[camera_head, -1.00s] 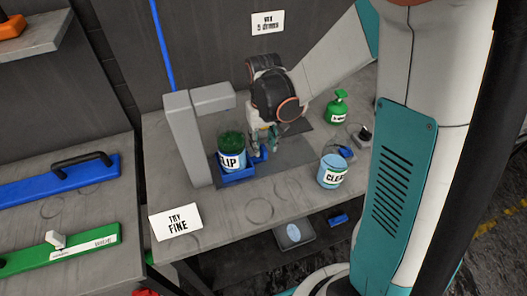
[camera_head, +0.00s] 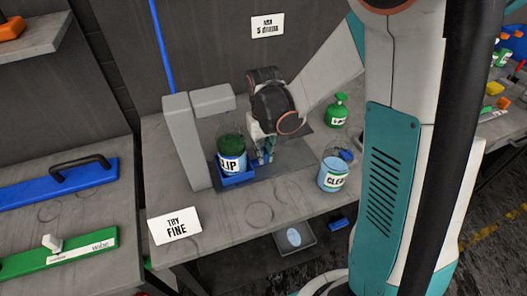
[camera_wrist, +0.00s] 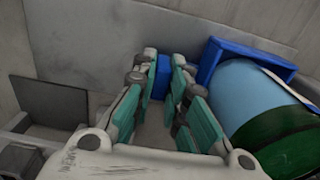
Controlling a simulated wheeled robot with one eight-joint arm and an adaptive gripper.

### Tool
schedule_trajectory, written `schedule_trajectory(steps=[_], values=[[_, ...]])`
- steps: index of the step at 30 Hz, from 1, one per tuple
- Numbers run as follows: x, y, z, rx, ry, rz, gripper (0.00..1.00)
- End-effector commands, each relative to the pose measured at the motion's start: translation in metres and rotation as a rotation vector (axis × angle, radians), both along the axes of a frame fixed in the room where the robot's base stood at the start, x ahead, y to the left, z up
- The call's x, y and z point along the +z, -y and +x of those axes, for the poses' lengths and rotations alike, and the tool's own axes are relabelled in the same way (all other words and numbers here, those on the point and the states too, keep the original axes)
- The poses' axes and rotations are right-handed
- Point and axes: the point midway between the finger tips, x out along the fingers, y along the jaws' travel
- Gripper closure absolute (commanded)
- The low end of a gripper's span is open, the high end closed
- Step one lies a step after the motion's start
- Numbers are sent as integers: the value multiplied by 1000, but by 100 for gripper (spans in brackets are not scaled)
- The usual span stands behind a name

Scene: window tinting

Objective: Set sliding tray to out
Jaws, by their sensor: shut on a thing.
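The sliding tray is a small blue tray (camera_head: 238,180) on the workbench. A bucket (camera_head: 232,158) with a green top and a label reading partly "LIP" stands in it. In the wrist view the tray's blue wall (camera_wrist: 262,57) shows at upper right, with the light blue bucket (camera_wrist: 245,100) against it. A blue handle block (camera_wrist: 161,79) sits left of that wall. My gripper (camera_head: 262,155) is right of the bucket, pointing down. In the wrist view its teal fingers (camera_wrist: 159,100) are shut on the blue block. Whether the block joins the tray is hidden.
A grey post with an overhanging arm (camera_head: 188,135) stands left of the bucket. A light blue "CLEA" bucket (camera_head: 333,174) and a green bottle (camera_head: 337,110) stand to the right. A "TRY FINE" sign (camera_head: 175,226) is near the front-left edge. The bench front is mostly clear.

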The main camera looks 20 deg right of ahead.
Motion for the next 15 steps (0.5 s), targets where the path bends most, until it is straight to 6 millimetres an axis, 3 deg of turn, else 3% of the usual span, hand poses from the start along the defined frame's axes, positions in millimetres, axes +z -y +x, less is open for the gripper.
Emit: schedule_trajectory(steps=[15], values=[[0, 70, 1, -4, 0, -1, 100]])
